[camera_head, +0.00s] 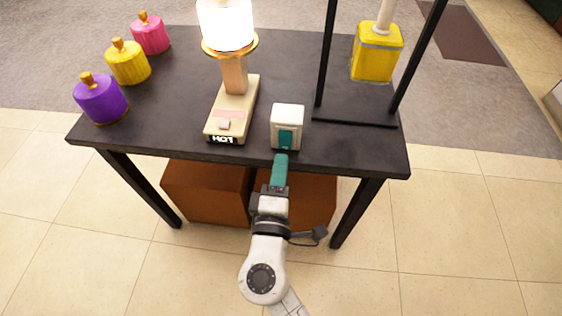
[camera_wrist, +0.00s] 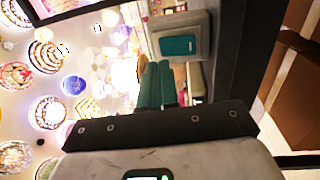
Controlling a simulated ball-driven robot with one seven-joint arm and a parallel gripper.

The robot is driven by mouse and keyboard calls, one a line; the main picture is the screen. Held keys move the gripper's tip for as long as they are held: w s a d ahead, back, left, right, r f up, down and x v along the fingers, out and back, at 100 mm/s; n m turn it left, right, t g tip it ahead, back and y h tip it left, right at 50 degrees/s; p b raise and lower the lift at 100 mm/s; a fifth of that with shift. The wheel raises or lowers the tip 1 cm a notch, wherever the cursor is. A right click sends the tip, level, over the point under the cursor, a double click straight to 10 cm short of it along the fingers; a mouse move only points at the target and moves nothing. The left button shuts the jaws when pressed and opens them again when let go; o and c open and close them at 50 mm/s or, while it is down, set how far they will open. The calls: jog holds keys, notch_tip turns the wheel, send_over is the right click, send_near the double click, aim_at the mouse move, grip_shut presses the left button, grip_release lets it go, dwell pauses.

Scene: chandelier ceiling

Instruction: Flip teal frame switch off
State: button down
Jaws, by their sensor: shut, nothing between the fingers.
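The white switch box (camera_head: 287,120) stands at the front edge of the black table, right of the lamp. Its teal rocker (camera_head: 286,140) is on the face toward me, inside a light frame; it also shows in the wrist view (camera_wrist: 178,46). Which way the rocker is tipped I cannot tell. My gripper (camera_head: 280,158) has teal fingers, shut together and empty, just in front of and slightly below the rocker. In the wrist view the fingers (camera_wrist: 158,68) lie beside the switch box; whether they touch it I cannot tell.
A lit lamp on a beige base marked HOT (camera_head: 221,139) stands left of the switch. A yellow box (camera_head: 376,52) hangs in a black frame (camera_head: 355,124) at right. Purple (camera_head: 100,101), yellow (camera_head: 129,64) and pink (camera_head: 151,35) jars stand at left. Brown boxes (camera_head: 205,190) sit under the table (camera_head: 180,150).

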jog(key=s+r, duration=0.1)
jog(key=s, duration=0.7)
jog(key=shift+s+a+r, duration=0.15)
jog(key=shift+s+r, duration=0.1)
